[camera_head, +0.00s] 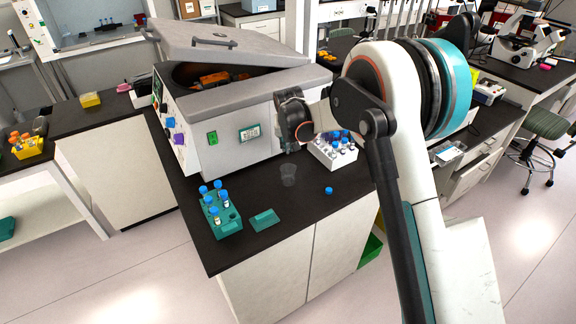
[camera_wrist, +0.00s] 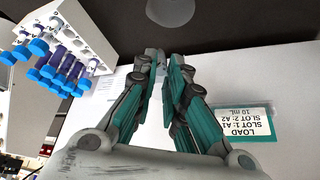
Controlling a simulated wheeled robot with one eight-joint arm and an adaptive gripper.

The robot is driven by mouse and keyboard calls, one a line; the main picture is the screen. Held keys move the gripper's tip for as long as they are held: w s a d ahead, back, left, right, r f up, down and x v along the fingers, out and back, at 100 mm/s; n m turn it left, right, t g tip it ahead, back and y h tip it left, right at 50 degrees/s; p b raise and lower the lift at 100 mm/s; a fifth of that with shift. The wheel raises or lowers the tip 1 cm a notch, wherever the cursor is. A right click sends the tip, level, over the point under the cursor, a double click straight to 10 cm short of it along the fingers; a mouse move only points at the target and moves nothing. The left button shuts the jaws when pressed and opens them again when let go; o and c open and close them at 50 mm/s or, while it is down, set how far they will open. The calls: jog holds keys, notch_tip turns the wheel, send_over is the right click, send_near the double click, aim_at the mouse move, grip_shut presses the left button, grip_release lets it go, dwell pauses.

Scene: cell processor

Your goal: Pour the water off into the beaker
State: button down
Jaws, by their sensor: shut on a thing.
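The clear beaker (camera_head: 288,175) stands upright on the dark bench in front of the machine. In the wrist view a greyish translucent round thing, which looks like the beaker (camera_wrist: 170,11), shows at the top edge, beyond the fingertips. My gripper (camera_head: 290,143) is above the beaker, close to the machine's front wall. In the wrist view my gripper (camera_wrist: 163,62) is shut on a small pale, clear thing (camera_wrist: 155,56), seemingly a tube; it is mostly hidden by the fingers. Any water in it cannot be made out. A loose blue cap (camera_head: 328,190) lies on the bench.
The centrifuge (camera_head: 225,125) has its lid (camera_head: 235,50) raised. A white rack (camera_head: 345,160) with blue-capped tubes stands right of the beaker. A teal rack (camera_head: 228,227) of tubes and a flat teal piece (camera_head: 264,220) lie at the front left.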

aim_at(288, 175)
jog(key=shift+f+t+b, duration=0.35)
jog(key=shift+t+b, duration=0.15)
jog(key=shift+b, duration=0.15)
jog(key=shift+f+t+b, duration=0.15)
jog(key=shift+t+b, duration=0.25)
jog(key=shift+b, duration=0.15)
notch_tip(288, 175, down, 6)
jog(key=t+b, duration=0.2)
jog(key=b, duration=0.4)
jog(key=shift+t+b, duration=0.3)
jog(key=shift+b, duration=0.1)
jog(key=shift+t+b, duration=0.3)
jog(key=shift+b, duration=0.15)
jog(key=shift+t+b, duration=0.3)
jog(key=shift+b, duration=0.2)
jog(key=shift+f+t+b, duration=0.3)
jog(key=shift+t+b, duration=0.2)
jog(key=shift+b, duration=0.45)
